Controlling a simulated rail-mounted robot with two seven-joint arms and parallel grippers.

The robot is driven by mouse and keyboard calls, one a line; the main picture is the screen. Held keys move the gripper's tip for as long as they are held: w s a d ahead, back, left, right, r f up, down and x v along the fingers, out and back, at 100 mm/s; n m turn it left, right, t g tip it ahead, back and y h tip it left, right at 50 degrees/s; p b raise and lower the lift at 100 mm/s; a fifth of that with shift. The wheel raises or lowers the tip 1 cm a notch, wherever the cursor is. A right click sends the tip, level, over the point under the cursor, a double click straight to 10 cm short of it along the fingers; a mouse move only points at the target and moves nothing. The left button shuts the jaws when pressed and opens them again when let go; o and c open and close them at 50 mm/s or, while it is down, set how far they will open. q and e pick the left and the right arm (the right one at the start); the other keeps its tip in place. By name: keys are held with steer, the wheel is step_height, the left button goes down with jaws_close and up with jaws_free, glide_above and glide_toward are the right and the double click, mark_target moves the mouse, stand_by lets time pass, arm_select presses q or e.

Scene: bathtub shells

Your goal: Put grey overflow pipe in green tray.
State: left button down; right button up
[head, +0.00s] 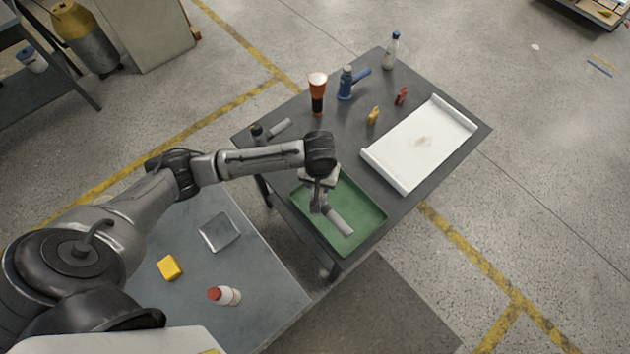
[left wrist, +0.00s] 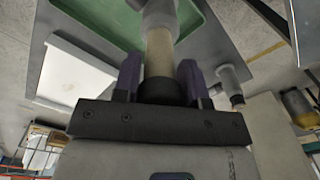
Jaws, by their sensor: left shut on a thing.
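A grey overflow pipe (head: 339,221) is in my left gripper (head: 318,196), tilted, within the outline of the green tray (head: 377,217). In the left wrist view my left gripper (left wrist: 159,85) is shut around the dark end of the pipe (left wrist: 160,50), and the paler tube reaches away toward the green tray (left wrist: 206,35). I cannot tell whether the pipe touches the tray floor. A second grey pipe with a dark end (head: 279,128) lies on the table's left side. My right gripper is out of view.
A nearer grey table (head: 265,275) holds a yellow block and a red-capped bottle.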

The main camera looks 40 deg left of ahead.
arm_select(q)
steer(key=w+a+f, duration=0.2)
steer(key=a+f, duration=0.2)
steer(key=f, duration=0.2)
steer(key=shift+f, duration=0.35)
steer(key=shift+s, duration=0.1)
steer(key=c, duration=0.7)
jaws_free()
